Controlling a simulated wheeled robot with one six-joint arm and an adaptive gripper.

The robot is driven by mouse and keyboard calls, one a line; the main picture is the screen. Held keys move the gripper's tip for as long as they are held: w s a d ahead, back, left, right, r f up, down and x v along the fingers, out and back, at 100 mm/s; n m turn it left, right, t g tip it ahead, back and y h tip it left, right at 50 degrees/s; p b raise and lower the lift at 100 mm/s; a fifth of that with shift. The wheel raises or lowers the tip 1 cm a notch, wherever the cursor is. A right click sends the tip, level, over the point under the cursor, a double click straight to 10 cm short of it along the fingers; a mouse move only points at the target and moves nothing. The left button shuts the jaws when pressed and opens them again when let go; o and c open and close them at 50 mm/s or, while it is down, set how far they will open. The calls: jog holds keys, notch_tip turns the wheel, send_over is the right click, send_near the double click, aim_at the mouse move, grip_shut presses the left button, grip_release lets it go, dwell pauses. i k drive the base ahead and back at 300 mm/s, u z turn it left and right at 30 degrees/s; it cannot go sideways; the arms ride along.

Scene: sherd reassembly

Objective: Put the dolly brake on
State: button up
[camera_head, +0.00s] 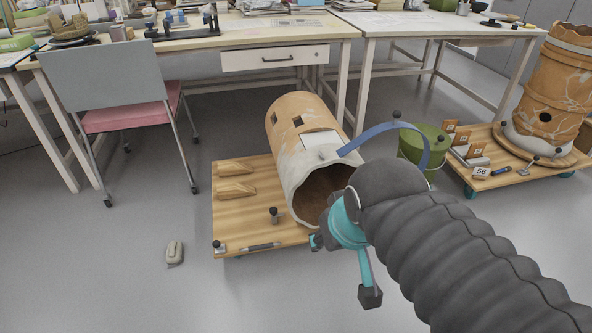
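A low wooden dolly (235,207) stands on the floor in the middle, with a large hollow clay vessel (290,125) lying on it, its open end toward me. At the dolly's front left corner is a small metal fitting with a dark knob (219,246); it may be the brake, but I cannot tell its setting. Another dark-knobbed piece (275,214) stands nearer the vessel. My gripper (342,268) is in front of the vessel's mouth, to the right of both knobbed pieces. Its teal fingers are spread and I see nothing between them.
A second dolly (505,180) at right carries a tall mended vessel (551,90), a tag and a knobbed lever (528,166). A green bucket (413,145) stands between the dollies. A pink-seated chair (125,112) is at left. A grey device (174,252) lies on otherwise clear floor.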

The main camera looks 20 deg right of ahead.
aim_at(216, 243)
jog(key=z, duration=0.05)
jog(key=k, duration=0.65)
jog(key=z, duration=0.4)
jog(key=i, duration=1.2)
jog(key=u, duration=0.55)
